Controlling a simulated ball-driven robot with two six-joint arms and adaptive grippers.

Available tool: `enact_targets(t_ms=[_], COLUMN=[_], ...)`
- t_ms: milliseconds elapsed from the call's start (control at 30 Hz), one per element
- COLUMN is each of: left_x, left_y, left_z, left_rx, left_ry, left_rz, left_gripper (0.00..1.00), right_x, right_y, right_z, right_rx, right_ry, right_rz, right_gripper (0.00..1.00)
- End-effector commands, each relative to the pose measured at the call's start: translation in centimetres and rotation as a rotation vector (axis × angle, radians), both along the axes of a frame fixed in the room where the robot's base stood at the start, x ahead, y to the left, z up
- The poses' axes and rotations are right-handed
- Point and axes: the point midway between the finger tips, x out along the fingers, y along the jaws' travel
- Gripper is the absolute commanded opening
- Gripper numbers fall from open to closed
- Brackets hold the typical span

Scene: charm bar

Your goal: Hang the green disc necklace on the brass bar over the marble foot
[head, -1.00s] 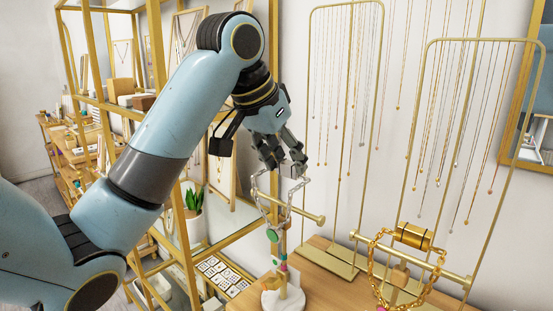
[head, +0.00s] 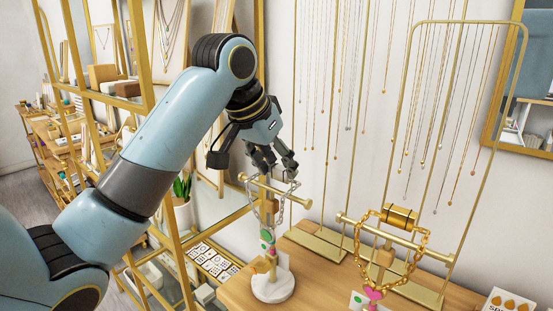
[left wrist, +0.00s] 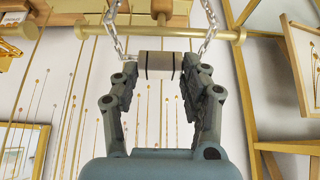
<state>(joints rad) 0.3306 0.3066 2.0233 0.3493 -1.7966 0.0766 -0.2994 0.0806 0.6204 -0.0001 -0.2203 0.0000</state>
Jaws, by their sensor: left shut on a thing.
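The green disc necklace is a silver chain (head: 278,211) with a green disc (head: 265,235) hanging low in front of the stand's post. My left gripper (head: 279,176) is shut on the pale block at the chain's top. This block (left wrist: 158,65) sits between the fingertips in the left wrist view. The brass bar (head: 299,200) is just below the fingers, on a post above a round white marble foot (head: 272,287). In the left wrist view the chain's two strands cross the bar (left wrist: 180,32). Whether the bar carries any weight, I cannot tell. My right gripper is out of view.
A second brass stand at the right holds a chunky gold chain (head: 424,254) with a gold cylinder (head: 399,216) and pink heart (head: 373,293). Tall brass frames with fine necklaces (head: 430,115) stand behind. A glass-and-brass shelf (head: 210,225) is at the left.

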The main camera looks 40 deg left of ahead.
Motion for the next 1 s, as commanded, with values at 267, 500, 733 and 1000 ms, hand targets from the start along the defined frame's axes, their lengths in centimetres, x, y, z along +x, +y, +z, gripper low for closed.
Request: enact_targets(t_ms=[267, 500, 733, 1000], left_x=[0.01, 0.0, -0.01, -0.01], left_y=[-0.01, 0.0, 0.0, 0.0], left_z=[0.02, 0.02, -0.01, 0.01], left_rx=[0.0, 0.0, 0.0, 0.0], left_ry=[-0.001, -0.001, 0.0, 0.0], left_rz=[0.0, 0.0, 0.0, 0.0], left_gripper=[0.57, 0.72, 0.72, 0.68], right_x=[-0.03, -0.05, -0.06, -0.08], right_y=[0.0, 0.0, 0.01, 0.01], right_z=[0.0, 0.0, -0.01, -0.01], right_rx=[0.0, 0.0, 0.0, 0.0], right_ry=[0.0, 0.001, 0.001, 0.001], right_rz=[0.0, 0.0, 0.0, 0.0], right_gripper=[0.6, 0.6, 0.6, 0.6])
